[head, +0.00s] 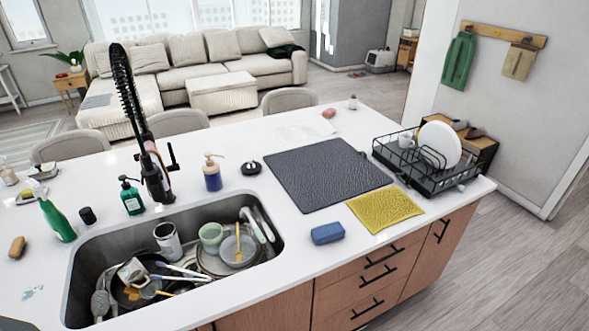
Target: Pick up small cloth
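A small yellow textured cloth (385,207) lies flat on the white island counter, near its front edge and right of the sink. It lies next to the near right corner of a large dark grey mat (325,172). A blue sponge-like block (327,233) sits on the counter to the left of the cloth, apart from it. Neither of my grippers shows in the head view.
The sink (75,290) holds several dishes and pans. A black dish rack (425,180) with a white plate stands right of the cloth. A tall black faucet (150,170), bottles and a soap dispenser (212,175) stand behind the sink. Drawers with handles lie below the counter edge.

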